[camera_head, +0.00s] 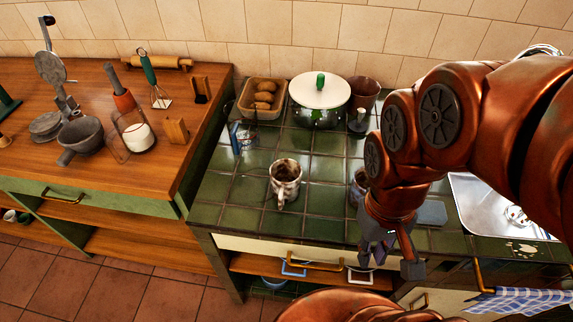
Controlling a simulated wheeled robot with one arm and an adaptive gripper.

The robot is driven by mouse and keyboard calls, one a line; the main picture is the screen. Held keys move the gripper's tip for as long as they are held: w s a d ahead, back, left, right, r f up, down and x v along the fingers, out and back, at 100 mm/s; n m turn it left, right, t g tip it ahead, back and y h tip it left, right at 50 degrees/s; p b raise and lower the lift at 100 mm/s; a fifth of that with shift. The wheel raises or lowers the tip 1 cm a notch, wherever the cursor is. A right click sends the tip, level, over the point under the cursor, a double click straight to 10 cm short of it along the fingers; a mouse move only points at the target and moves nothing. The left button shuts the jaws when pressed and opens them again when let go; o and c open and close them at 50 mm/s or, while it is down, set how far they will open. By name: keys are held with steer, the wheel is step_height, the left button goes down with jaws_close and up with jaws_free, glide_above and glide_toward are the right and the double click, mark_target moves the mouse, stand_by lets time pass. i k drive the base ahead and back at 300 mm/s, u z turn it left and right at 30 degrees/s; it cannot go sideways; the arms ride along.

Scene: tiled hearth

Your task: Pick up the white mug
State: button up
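A white mug (285,181) with brownish marks and a dark inside stands upright on the green tiled counter (240,190), left of the picture's middle. Its handle side faces the front edge. My gripper (388,258) hangs to the right of the mug and nearer the camera, by the counter's front edge, clear of the mug. Its fingers are small and dark against the cabinet, and I cannot tell whether they are open. I see nothing held in it. My copper-coloured arm covers the right part of the counter.
Behind the mug are a basket of rolls (262,97), a white-lidded pot (319,95) and a brown pot (364,92). A small cup-like thing (357,183) is partly hidden by my arm. A metal sink (485,205) lies right. The tiles around the mug are clear.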

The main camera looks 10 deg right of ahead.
mark_target(285, 174)
steer(key=z, duration=2.05)
steer(key=k, duration=1.9)
steer(key=u, duration=1.75)
steer(key=i, duration=0.5)
steer(key=z, duration=0.05)
